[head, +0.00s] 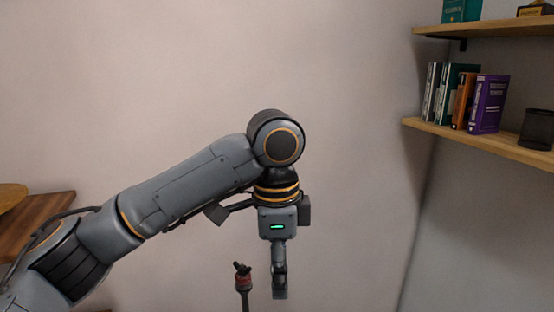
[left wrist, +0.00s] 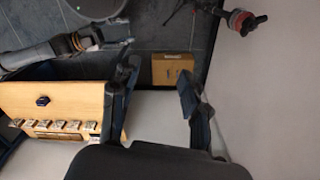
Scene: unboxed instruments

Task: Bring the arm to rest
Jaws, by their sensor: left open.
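My left arm (head: 180,190) comes in from the left and bends at a rounded joint, with its wrist hanging straight down in front of a bare wall. My left gripper (head: 280,292) points down at the lower middle of the head view. In the left wrist view, the two fingers of my left gripper (left wrist: 158,84) stand apart with nothing between them.
A red and black device (head: 243,276) on a thin stand rises close left of my gripper. Wall shelves (head: 480,140) with books (head: 488,104) are at the right.

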